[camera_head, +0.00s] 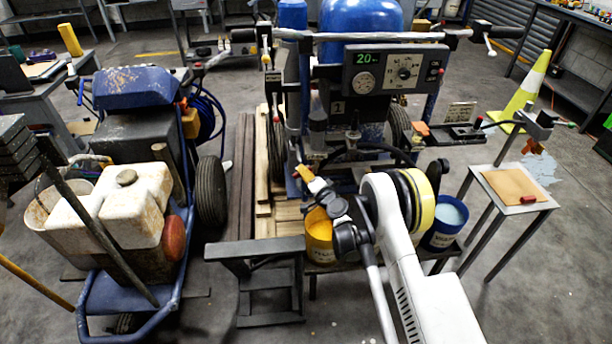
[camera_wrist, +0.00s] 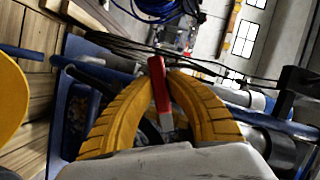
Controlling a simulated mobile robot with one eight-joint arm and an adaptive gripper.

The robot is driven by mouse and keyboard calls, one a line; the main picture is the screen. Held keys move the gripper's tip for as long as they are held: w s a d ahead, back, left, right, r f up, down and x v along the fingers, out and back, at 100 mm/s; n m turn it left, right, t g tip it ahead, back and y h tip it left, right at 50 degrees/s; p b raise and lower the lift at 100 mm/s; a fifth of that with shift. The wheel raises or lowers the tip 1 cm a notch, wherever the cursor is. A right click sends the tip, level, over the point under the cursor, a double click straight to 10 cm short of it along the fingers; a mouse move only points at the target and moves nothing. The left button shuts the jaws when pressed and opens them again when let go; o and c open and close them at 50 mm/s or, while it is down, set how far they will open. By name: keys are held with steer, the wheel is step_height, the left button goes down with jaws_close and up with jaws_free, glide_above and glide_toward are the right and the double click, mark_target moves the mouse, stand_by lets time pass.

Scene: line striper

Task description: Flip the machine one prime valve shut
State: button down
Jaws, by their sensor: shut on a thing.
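Machine one (camera_head: 338,108) is the blue striper with a "1" plate and a lit green display, at the middle back of the head view. In the wrist view, a red valve handle (camera_wrist: 158,85) stands between the two curved yellow fingers of my gripper (camera_wrist: 166,78). The fingers are closed around it, and its upper end sticks out past them. In the head view, my gripper (camera_head: 303,173) is low at the front of machine one, above the yellow bucket. The valve body is mostly hidden. I cannot tell the valve's setting from the handle.
A yellow paint bucket (camera_head: 319,246) and a blue bucket (camera_head: 446,224) stand below my arm. A second, worn blue striper (camera_head: 125,88) is at the left. A small side table (camera_head: 485,180) and a cone (camera_head: 527,90) are at the right. Wooden boards (camera_head: 262,165) lie beside machine one.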

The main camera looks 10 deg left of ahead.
steer(key=shift+s+a+r+m+t+y, duration=0.15)
steer(key=shift+r+m+t+y, duration=0.15)
steer(key=shift+r+m, duration=0.55)
steer(key=shift+w+a+r+m+t+y, duration=0.15)
steer(key=shift+r+m+t+y, duration=0.2)
steer(key=shift+m, duration=0.9)
steer(key=shift+r, duration=0.1)
steer(key=c, duration=1.3)
jaws_free()
steer(key=shift+c, duration=0.2)
